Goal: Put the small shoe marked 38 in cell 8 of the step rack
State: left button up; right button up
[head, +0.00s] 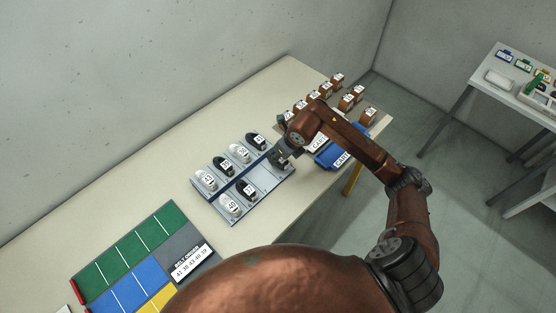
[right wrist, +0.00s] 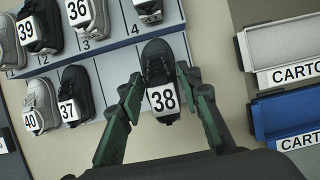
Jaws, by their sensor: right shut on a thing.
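The small dark shoe marked 38 (right wrist: 158,66) is between the green fingers of my right gripper (right wrist: 160,76) in the right wrist view. The gripper is shut on it. Its toe points toward the rack and its white label faces the camera. The step rack (head: 264,189) has a raised back row and a lower front row; its blue edge (right wrist: 120,42) shows in the right wrist view. The shoe is over the right end of the lower row, below number 4. I cannot tell whether it touches the rack. The lower cell numbers are hidden. My left gripper is not in view.
Shoes fill the upper row. Shoes 40 (right wrist: 40,105) and 37 (right wrist: 74,94) stand in the lower row's left cells; the cell left of shoe 38 is empty. A blue carton tray (right wrist: 285,115) lies right of the rack. Brown boxes (head: 346,102) stand behind my right arm.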

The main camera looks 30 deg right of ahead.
jog(key=shift+w+f, duration=0.3)
jog(key=shift+f, duration=0.05)
jog(key=shift+w+d+f, duration=0.1)
jog(key=shift+f, duration=0.8)
jog(key=shift+w+d+f, duration=0.1)
jog(key=shift+f, duration=0.8)
jog(key=shift+f, duration=0.1)
jog(key=o, duration=1.2)
jog(key=shift+c, duration=0.2)
jog(key=shift+r, duration=0.35)
jog(key=v, duration=1.1)
jog(key=shift+s+d+r, duration=0.1)
jog(key=shift+s+r, duration=0.1)
jog(key=shift+r, duration=0.05)
